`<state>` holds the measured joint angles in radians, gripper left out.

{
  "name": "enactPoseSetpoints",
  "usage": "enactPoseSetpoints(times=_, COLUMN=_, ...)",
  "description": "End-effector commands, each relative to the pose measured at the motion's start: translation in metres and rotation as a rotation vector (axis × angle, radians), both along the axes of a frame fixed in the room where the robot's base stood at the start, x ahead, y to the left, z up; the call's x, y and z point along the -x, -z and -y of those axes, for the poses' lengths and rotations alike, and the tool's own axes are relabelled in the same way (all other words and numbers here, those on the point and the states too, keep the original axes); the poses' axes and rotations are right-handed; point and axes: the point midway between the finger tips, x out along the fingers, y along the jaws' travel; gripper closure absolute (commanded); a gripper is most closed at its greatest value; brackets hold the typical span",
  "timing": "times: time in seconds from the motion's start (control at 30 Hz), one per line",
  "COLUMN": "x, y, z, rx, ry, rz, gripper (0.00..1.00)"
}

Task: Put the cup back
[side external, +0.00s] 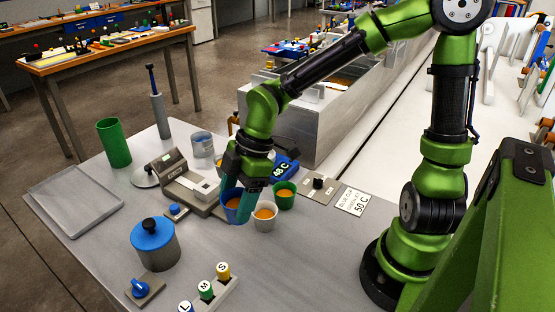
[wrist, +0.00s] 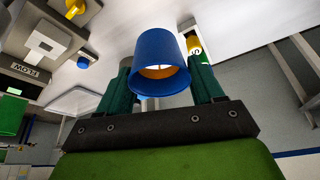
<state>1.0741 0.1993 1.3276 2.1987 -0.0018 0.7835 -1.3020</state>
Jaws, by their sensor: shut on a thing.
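My gripper (side external: 239,211) points down over the metal table, its teal fingers closed around a blue cup (side external: 229,196). In the wrist view the blue cup (wrist: 160,52) sits between the two fingers of my gripper (wrist: 163,85), and its orange inside shows. The near finger hides part of the cup in the side view, and I cannot tell whether its base touches the table. A white cup (side external: 264,222) with orange contents stands close to the right of the fingers. A green cup (side external: 284,202) with orange contents stands behind it.
A grey device (side external: 190,185) is left of my gripper, with a blue 48 C display (side external: 286,167) behind. A blue-lidded pot (side external: 155,247), labelled pegs (side external: 206,291) and a 50 C card (side external: 354,201) stand around. An empty tray (side external: 75,208) lies at left. The front-right tabletop is clear.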

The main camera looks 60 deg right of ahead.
Motion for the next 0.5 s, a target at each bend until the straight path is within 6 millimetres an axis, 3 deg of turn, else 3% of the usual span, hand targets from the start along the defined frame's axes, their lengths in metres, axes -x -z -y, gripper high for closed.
enactPoseSetpoints(times=0.5, x=0.001, y=0.062, z=-0.002, rx=-0.002, ry=-0.002, rz=-0.001, gripper=0.69)
